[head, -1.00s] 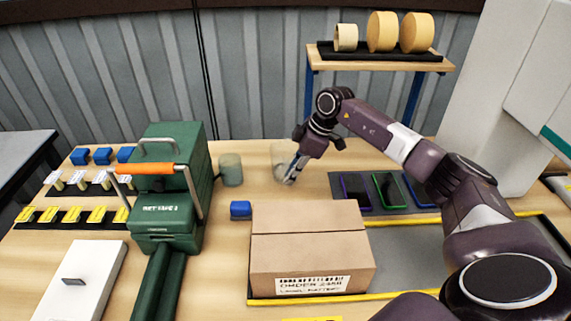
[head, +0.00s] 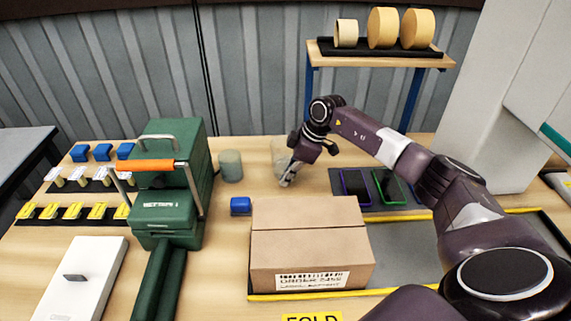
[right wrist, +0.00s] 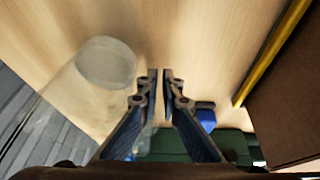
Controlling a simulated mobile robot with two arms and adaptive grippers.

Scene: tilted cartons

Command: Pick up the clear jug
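The clear jug (head: 279,152) stands on the table just behind my right gripper in the head view, faint and see-through. In the right wrist view the jug (right wrist: 85,85) is left of the fingers, with a greyish round end. My right gripper (head: 286,183) points down beside the jug. In the right wrist view its fingertips (right wrist: 160,73) are close together with a thin gap, and I see nothing between them. I cannot tell whether a finger touches the jug. My left gripper is not in view.
A closed carton (head: 310,240) lies in front of my right gripper. A blue block (head: 240,206) and a grey cylinder (head: 230,166) stand to the left, near a green case (head: 170,170). Phones (head: 356,186) lie on a dark mat to the right. A shelf (head: 380,58) holds tape rolls.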

